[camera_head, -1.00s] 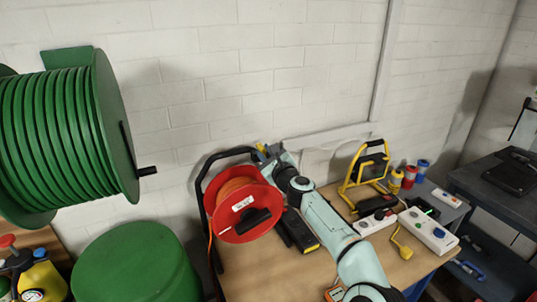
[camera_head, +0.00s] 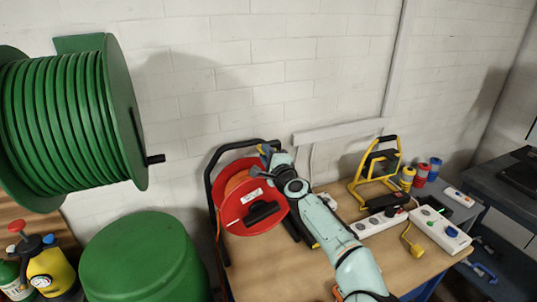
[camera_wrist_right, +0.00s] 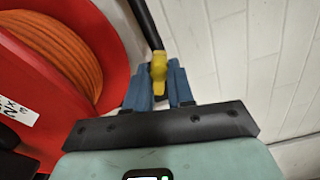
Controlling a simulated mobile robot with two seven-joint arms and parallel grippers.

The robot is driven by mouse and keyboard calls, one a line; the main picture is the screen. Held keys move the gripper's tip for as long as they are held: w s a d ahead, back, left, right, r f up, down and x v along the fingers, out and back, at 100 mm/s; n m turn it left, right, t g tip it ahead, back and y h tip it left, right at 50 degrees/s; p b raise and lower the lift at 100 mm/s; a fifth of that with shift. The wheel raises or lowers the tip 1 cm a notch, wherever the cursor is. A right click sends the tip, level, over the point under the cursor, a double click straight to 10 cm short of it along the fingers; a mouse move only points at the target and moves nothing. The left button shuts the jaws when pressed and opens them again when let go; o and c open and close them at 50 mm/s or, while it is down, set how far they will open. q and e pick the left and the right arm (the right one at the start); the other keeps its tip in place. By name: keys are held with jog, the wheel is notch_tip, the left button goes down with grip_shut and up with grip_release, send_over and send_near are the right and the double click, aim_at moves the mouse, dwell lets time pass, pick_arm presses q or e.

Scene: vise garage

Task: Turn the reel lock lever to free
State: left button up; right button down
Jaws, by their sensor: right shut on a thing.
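The red cable reel (camera_head: 248,218) with orange cable stands in a black tube frame (camera_head: 213,165) at the left end of the workbench. A small yellow lever (camera_wrist_right: 158,70) sits on the black frame tube beside the reel's rim. My right gripper (camera_wrist_right: 161,88) has its blue fingers closed around this lever. In the head view the right gripper (camera_head: 270,154) is at the upper right of the reel, and the lever is mostly hidden by the fingers. My left gripper is not in view.
On the workbench (camera_head: 388,268) stand a yellow work-light frame (camera_head: 356,186), white power strips (camera_head: 440,230), and several coloured cylinders (camera_head: 420,174). A large green hose reel (camera_head: 75,120) and a green drum (camera_head: 145,258) are at the left. The white wall is close behind.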

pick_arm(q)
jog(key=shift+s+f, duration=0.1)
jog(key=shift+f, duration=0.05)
pick_arm(e)
jog(key=shift+a+f+n, duration=0.1)
jog(key=shift+f+n, duration=0.05)
jog(key=shift+n, duration=0.35)
jog(key=c, duration=1)
grip_release()
jog(key=shift+f, duration=0.1)
jog(key=b+v, duration=0.3)
jog(key=v, duration=0.1)
jog(key=shift+f, duration=0.3)
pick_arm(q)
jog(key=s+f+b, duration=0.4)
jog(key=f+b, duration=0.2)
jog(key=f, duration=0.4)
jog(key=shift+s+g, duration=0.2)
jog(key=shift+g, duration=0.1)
pick_arm(e)
jog(key=shift+r+v, duration=0.15)
jog(key=shift+v, duration=2.2)
jog(key=shift+r+v, duration=0.1)
jog(key=shift+v, duration=2.25)
